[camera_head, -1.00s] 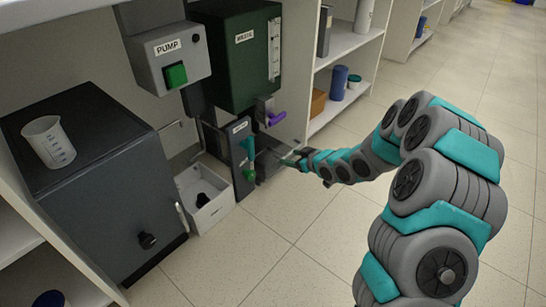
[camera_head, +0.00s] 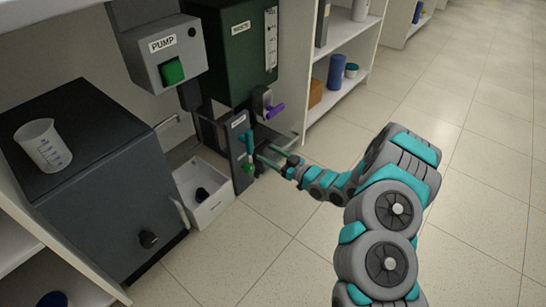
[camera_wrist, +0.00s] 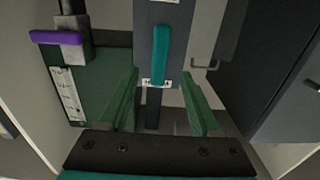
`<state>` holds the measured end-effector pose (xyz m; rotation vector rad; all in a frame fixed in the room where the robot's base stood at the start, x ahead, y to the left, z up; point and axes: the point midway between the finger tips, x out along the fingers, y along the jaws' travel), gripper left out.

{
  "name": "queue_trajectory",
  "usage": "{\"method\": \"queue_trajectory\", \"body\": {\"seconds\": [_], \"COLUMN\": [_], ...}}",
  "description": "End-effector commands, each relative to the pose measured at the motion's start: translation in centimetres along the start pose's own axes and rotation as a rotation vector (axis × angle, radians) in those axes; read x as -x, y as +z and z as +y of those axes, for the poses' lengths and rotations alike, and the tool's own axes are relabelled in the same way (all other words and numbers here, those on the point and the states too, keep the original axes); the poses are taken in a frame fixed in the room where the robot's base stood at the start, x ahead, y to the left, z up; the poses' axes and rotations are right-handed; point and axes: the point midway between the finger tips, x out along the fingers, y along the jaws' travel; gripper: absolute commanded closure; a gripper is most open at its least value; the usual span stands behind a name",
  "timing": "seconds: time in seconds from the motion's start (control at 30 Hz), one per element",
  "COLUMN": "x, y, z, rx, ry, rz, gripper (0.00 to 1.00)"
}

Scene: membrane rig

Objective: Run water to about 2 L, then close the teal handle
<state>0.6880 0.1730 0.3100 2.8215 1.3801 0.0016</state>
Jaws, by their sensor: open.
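The teal handle (camera_head: 249,140) stands upright on a dark grey labelled panel (camera_head: 238,160) below the green tank. In the wrist view the teal handle (camera_wrist: 160,55) lies between the two green fingers of my gripper (camera_wrist: 160,76), with a gap on each side. My gripper (camera_head: 266,158) is open and empty, just right of the panel in the head view. The green tank (camera_head: 236,62) has a pale level gauge (camera_head: 271,40), which also shows in the wrist view (camera_wrist: 68,95). The water level is too small to read.
A purple handle (camera_head: 276,110) sticks out below the tank, close above my gripper. A pump box (camera_head: 160,50) with a green button (camera_head: 173,71), a white bin (camera_head: 205,208) and a dark cabinet (camera_head: 100,190) bearing a beaker (camera_head: 43,145) are left. Floor at right is clear.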

Motion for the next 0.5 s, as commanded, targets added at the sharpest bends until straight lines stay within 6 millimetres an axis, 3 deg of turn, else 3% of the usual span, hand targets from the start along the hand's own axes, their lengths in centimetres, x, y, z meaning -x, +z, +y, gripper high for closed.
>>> {"method": "queue_trajectory", "body": {"seconds": [0.5], "x": [-5.5], "y": [0.1], "z": [0.0], "rx": [0.002], "ry": [0.0], "rz": [-0.001], "gripper": [0.35]}}
